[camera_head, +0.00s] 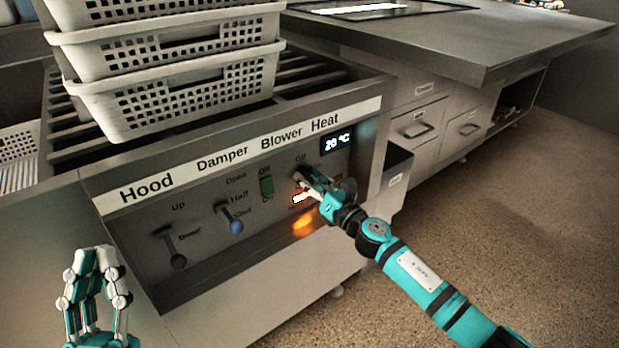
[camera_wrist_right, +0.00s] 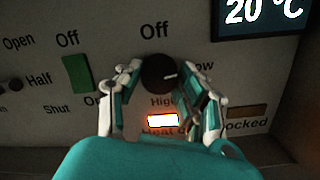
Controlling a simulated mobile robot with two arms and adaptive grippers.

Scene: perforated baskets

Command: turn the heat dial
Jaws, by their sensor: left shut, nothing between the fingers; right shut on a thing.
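The heat dial (camera_wrist_right: 158,73) is a dark round knob with a white pointer mark, on the control panel (camera_head: 185,225) below the word Heat. In the right wrist view its pointer is toward the right, near the partly hidden word ending in "ow". My right gripper (camera_head: 307,180) is at the dial, which it mostly hides in the head view. In the right wrist view its fingers (camera_wrist_right: 165,75) are closed on the dial from both sides. My left gripper (camera_head: 95,258) is shut and empty at the lower left, away from the panel.
The display (camera_head: 337,140) reads 20 °C. A lit indicator (camera_wrist_right: 163,121) glows below the dial. The green blower switch (camera_head: 266,186), blue damper lever (camera_head: 236,226) and dark hood lever (camera_head: 178,261) are to the left. Stacked perforated baskets (camera_head: 180,100) stand on the rack above.

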